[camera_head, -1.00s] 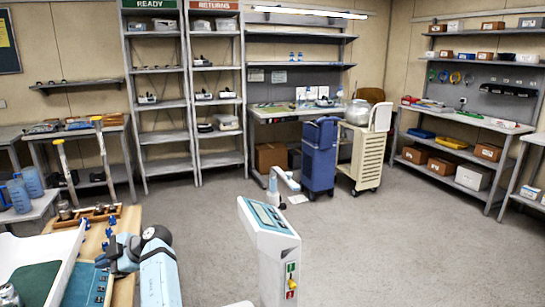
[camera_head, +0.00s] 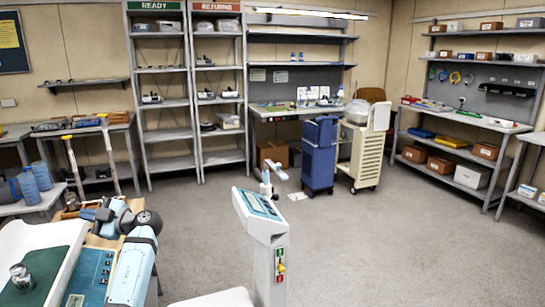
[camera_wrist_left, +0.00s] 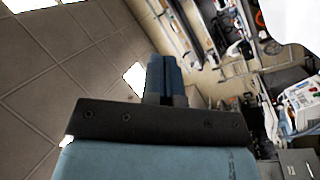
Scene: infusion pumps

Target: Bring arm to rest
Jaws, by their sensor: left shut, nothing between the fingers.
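My left arm (camera_head: 132,270) comes in at the lower left of the head view, blue and white with a dark round joint, bent over the work table. My left gripper (camera_head: 88,214) is at its far end, beside that joint, small and partly hidden among the arm links. In the left wrist view the blue fingers of the left gripper (camera_wrist_left: 166,72) stand together beyond the dark mounting plate, shut with nothing between them. Ceiling panels and shelving show behind the fingers. My right gripper is in neither view.
A white tray with a green mat (camera_head: 58,262) and a metal jar (camera_head: 21,277) lie close to the arm. A white pedestal with a screen (camera_head: 258,205) stands to the right. A blue cart (camera_head: 320,155) stands behind it. Open floor (camera_head: 410,240) lies at right.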

